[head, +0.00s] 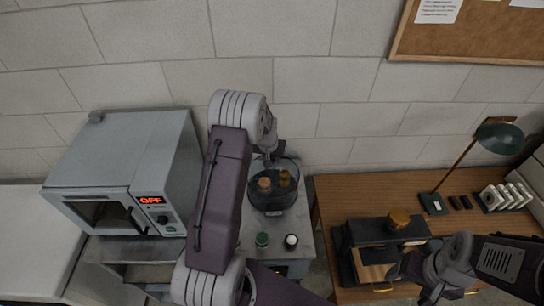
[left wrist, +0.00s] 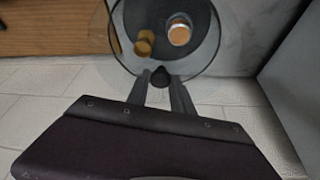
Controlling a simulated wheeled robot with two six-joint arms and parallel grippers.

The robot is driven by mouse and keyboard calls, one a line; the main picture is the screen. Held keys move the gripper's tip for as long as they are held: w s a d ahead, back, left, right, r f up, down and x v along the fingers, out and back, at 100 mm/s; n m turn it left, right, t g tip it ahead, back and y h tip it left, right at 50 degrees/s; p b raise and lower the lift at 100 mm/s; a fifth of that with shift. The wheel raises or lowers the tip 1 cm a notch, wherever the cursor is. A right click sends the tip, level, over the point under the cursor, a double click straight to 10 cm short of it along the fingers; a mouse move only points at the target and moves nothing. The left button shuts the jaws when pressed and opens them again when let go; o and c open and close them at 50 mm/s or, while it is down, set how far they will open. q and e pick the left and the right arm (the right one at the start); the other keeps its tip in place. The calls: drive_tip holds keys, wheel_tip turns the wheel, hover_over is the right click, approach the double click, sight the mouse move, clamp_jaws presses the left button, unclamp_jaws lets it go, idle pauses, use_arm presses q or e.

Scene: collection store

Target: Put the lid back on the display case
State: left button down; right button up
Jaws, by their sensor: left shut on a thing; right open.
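The display case (head: 272,200) is a dark round container on the grey counter behind my left arm. Inside it are an orange-brown piece (head: 264,184) and a golden piece (head: 284,178); both show in the left wrist view too. The lid (left wrist: 101,42) is a clear round disc with a dark knob (left wrist: 160,77). My left gripper (left wrist: 159,84) is shut on this knob and holds the lid over the case. I cannot tell whether the lid touches the rim. My right gripper (head: 424,284) is open and empty, in front of the wooden desk.
A grey oven (head: 125,175) with a red "OFF" display stands left of the case. A green-topped item (head: 262,240) and a white-topped one (head: 291,241) are in front of the case. The desk holds a black box (head: 365,233), a golden object (head: 398,218) and a green lamp (head: 500,138).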

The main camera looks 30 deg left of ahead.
use_arm(q)
drive_tip(key=b+x, duration=0.1)
drive_tip(key=x, duration=0.1)
drive_tip(key=b+x, duration=0.1)
drive_tip(key=x, duration=0.1)
drive_tip(key=shift+s+d+f, duration=0.15)
drive_tip(key=shift+d+f, duration=0.05)
drive_tip(key=shift+f, duration=0.15)
drive_tip(key=shift+f+b, duration=0.35)
drive_tip(key=shift+b, duration=0.1)
drive_tip(key=shift+s+f, duration=0.15)
drive_tip(key=shift+s, duration=0.2)
use_arm(e)
drive_tip(key=f, duration=0.3)
drive_tip(key=shift+w+f, duration=0.3)
drive_tip(key=shift+f, duration=0.1)
use_arm(q)
drive_tip(key=shift+w, duration=0.2)
use_arm(e)
drive_tip(key=shift+w, duration=0.15)
use_arm(q)
drive_tip(key=shift+s, duration=0.25)
drive_tip(key=shift+w+f+b, duration=0.1)
drive_tip(key=shift+b, duration=0.35)
use_arm(e)
drive_tip(key=shift+f, duration=0.4)
